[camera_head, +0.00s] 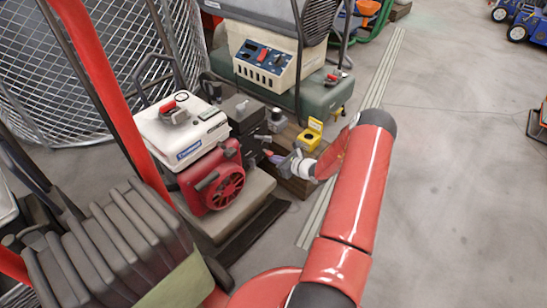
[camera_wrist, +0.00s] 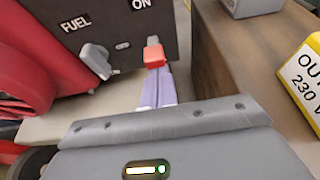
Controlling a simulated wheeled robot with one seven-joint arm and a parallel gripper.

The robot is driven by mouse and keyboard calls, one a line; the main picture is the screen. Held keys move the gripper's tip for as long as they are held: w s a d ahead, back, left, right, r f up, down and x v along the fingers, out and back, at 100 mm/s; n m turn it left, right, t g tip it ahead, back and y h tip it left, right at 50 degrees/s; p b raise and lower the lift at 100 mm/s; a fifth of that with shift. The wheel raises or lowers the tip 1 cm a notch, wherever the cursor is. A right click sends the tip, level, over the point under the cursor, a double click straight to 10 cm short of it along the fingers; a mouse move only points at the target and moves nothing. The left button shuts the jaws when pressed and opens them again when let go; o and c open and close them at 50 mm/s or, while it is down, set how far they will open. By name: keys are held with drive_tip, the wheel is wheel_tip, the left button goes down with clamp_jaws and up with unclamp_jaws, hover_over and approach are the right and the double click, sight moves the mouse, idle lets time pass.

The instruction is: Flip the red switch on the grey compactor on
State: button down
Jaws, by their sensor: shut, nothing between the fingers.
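The red switch (camera_wrist: 154,56) sits on a dark panel (camera_wrist: 100,28) under the word ON, beside a grey fuel lever (camera_wrist: 95,60). I cannot tell its position. The panel belongs to the machine with a white tank (camera_head: 180,130), red engine (camera_head: 213,180) and grey base (camera_head: 245,205), apparently the compactor. My gripper (camera_wrist: 156,72) is shut and empty. Its pale purple fingertips are right at the lower edge of the red switch; whether they touch it is unclear. In the head view my gripper (camera_head: 270,156) is at the machine's right side, and the switch is hardly visible.
A yellow outlet box (camera_wrist: 305,75) stands close on the right of the wrist view, by a brown wooden block (camera_wrist: 225,60). In the head view a green machine with a cream control box (camera_head: 265,65) stands behind. The floor (camera_head: 450,180) on the right is clear.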

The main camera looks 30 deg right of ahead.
drive_tip(key=shift+r+g+h+p, duration=0.4)
drive_tip(key=shift+r+g+p, duration=0.15)
drive_tip(key=shift+g, duration=0.55)
drive_tip(key=shift+r, duration=0.1)
drive_tip(key=shift+r+p, duration=0.3)
drive_tip(key=shift+r, duration=0.45)
